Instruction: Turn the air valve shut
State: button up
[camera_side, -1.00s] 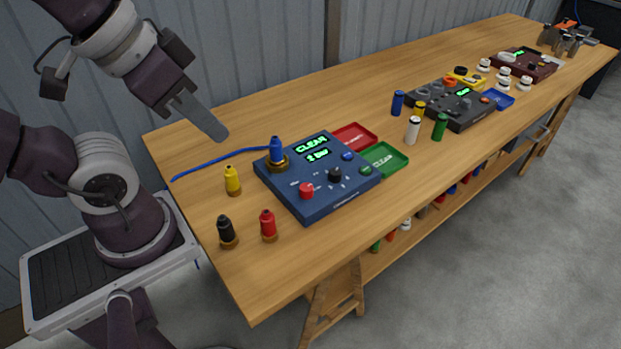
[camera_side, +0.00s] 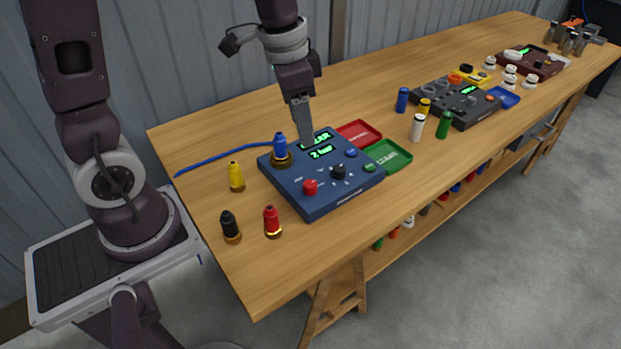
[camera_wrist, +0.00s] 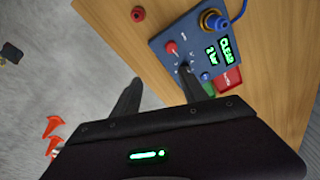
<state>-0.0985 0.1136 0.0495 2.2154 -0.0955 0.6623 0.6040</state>
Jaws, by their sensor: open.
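A blue control panel (camera_side: 325,190) lies on the bench, with two green-lit displays; in the wrist view (camera_wrist: 185,30) they read "CLEAR" and what looks like "2 bar". It carries a red knob (camera_side: 310,187) and a black knob (camera_side: 339,172); I cannot tell from its small lettering which is the air valve. My gripper (camera_side: 306,140) is open and empty, pointing down above the panel's back part, partly hiding the displays. In the wrist view one finger partly covers the black knob.
A blue hose (camera_side: 225,157) trails left. Red (camera_side: 358,134) and green (camera_side: 388,156) trays sit at its right. Farther right are more bottles and a dark panel (camera_side: 455,101).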

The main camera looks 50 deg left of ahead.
jog(key=m+g, duration=0.2)
send_over(311, 183)
notch_tip(311, 183, down, 11)
jog(key=shift+f, duration=0.2)
notch_tip(311, 183, down, 8)
jog(key=shift+r, duration=0.1)
grip_shut()
